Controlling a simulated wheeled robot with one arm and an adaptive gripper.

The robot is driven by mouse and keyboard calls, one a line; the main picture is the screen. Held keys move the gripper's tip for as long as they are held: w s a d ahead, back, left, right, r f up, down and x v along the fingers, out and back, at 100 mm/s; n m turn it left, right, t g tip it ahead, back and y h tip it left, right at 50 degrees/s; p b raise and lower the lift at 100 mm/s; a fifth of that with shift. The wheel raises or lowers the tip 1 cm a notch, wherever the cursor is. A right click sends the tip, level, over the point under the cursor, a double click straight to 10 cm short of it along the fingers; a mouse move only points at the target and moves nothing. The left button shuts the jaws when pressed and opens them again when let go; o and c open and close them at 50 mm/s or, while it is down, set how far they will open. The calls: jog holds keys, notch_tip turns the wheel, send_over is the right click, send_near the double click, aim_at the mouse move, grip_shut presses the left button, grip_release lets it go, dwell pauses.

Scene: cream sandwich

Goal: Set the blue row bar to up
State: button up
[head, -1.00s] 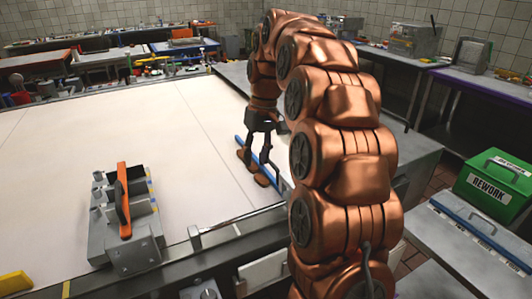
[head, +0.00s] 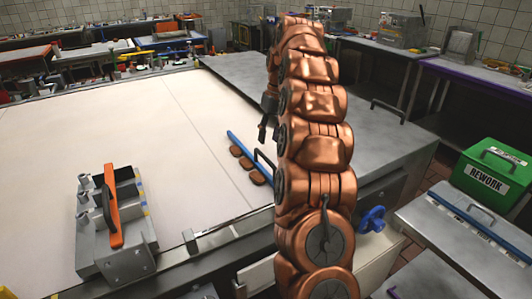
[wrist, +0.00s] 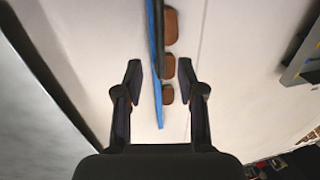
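My gripper (head: 264,132) hangs above the table near the bar's far end. In the wrist view my gripper (wrist: 160,72) is open and empty; the blue bar (wrist: 154,40) and brown pads (wrist: 168,66) show below, between its spread fingers. My arm hides part of the table's right side in the head view.
A grey fixture with an orange handle (head: 113,207) stands at the left on the white table (head: 170,130). A grey counter (head: 365,120) lies right of my arm.

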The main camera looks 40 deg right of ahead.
aim_at(255, 155)
jog(key=shift+a+f+p, duration=0.15)
jog(key=shift+a+f, duration=0.05)
jog(key=shift+f, duration=0.8)
jog(key=shift+a+f+p, duration=0.2)
jog(key=shift+f, duration=0.75)
jog(key=shift+a+f+p, duration=0.15)
jog(key=shift+a+f, duration=0.05)
jog(key=shift+f, duration=0.8)
grip_shut()
